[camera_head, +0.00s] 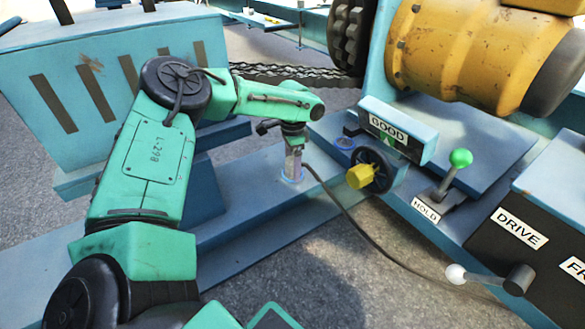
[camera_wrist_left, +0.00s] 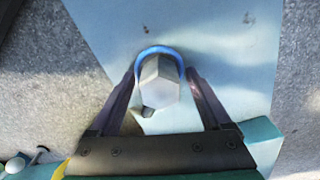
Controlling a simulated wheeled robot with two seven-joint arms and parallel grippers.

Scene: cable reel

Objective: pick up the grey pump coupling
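The grey pump coupling (camera_head: 293,164) stands upright on the blue beam, with a blue ring around its foot. In the left wrist view the coupling (camera_wrist_left: 160,82) shows from above as a grey six-sided body. My left gripper (camera_head: 292,145) is over it, pointing down. In the left wrist view its two dark fingers (camera_wrist_left: 160,74) are open, one on each side of the coupling, with a narrow gap on both sides. A dark hose (camera_head: 345,213) runs from near the coupling to the lower right. My right gripper is not in view.
Right of the coupling are a black wheel with a yellow hub (camera_head: 360,176), a blue-ringed socket (camera_head: 345,143) and a box marked GOOD (camera_head: 395,130). A green-knobbed lever (camera_head: 460,159) and a DRIVE panel (camera_head: 519,228) stand farther right. A chain (camera_head: 290,75) runs behind.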

